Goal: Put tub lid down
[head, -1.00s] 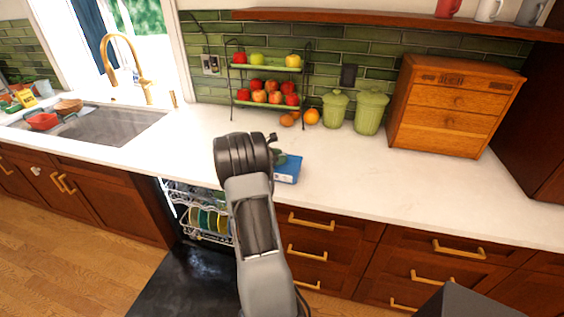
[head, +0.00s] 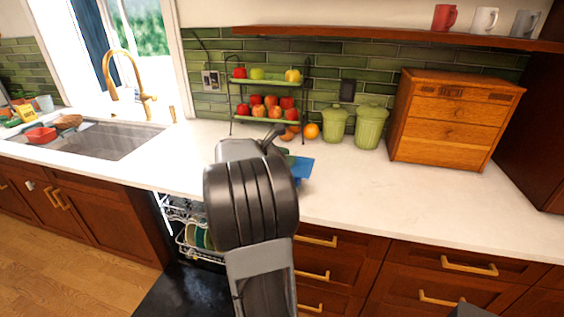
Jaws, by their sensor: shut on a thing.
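A flat blue piece (head: 303,167), which looks like the tub lid, shows just right of my wrist over the front part of the white counter. Its left part is hidden behind my arm. My gripper (head: 276,145) is mostly hidden by my own wrist; only a dark piece of it shows at the wrist's upper right. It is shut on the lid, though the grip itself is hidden. I cannot tell whether the lid touches the counter. No separate tub is clearly seen.
The counter (head: 400,195) is clear to the right, up to the wooden drawer box (head: 452,122). Green canisters (head: 370,127), an orange (head: 311,131) and a fruit rack (head: 267,82) stand behind. The open dishwasher's rack (head: 190,238) is below left.

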